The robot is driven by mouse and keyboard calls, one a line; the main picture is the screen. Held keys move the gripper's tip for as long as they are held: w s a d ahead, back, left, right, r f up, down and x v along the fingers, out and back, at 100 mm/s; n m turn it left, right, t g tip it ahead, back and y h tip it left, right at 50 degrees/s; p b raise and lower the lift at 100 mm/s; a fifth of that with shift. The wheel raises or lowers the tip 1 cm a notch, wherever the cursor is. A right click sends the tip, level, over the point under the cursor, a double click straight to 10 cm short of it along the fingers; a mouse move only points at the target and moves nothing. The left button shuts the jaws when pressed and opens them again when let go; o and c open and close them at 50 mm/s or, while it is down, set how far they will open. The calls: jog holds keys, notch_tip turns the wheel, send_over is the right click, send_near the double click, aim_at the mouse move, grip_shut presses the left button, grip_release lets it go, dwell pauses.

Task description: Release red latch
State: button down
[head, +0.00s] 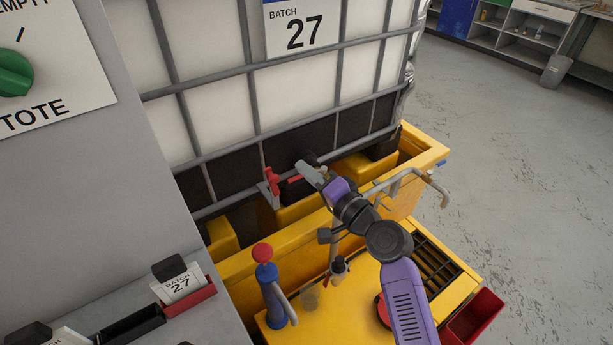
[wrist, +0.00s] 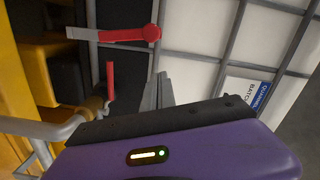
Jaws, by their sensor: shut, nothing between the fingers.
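The red latch (head: 272,181) is on the front of the caged tote, low down and left of my gripper in the head view. In the wrist view the latch (wrist: 128,35) is a red arm with a round red end and a pale grey strip at its other end. A second, shorter red handle (wrist: 110,82) lies nearer my fingers; it also shows in the head view (head: 294,179). My gripper (head: 303,169) is shut and empty, its grey fingertips (wrist: 160,90) apart from the latch. The valve body is partly hidden behind my gripper.
The white tote (head: 215,115) in its grey cage stands in a yellow bund (head: 245,265). A bent metal pipe (head: 415,173) is right of my gripper. A blue hand pump (head: 271,295) with a red knob stands in front. Open floor (head: 510,150) lies right.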

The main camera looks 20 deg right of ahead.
jog(key=s+d+r+t+h+b, duration=0.1)
jog(key=s+d+r+h+b, duration=0.1)
jog(key=s+d, duration=0.6)
jog(key=s+d+f+n+h, duration=0.1)
jog(key=s+f+h, duration=0.15)
jog(key=s, duration=0.35)
jog(key=s+d+f+n+h, duration=0.1)
jog(key=s+n+h, duration=0.15)
jog(key=s, duration=0.45)
jog(key=s+a+f+n+g, duration=0.1)
jog(key=s+a+n, duration=0.1)
jog(key=s, duration=1.1)
jog(key=s+a+f+n+g, duration=0.1)
jog(key=s+n, duration=0.3)
jog(key=s, duration=1)
jog(key=shift+s+a+f+g, duration=0.25)
jog(key=shift+a+f+g, duration=0.15)
jog(key=shift+a+f, duration=0.4)
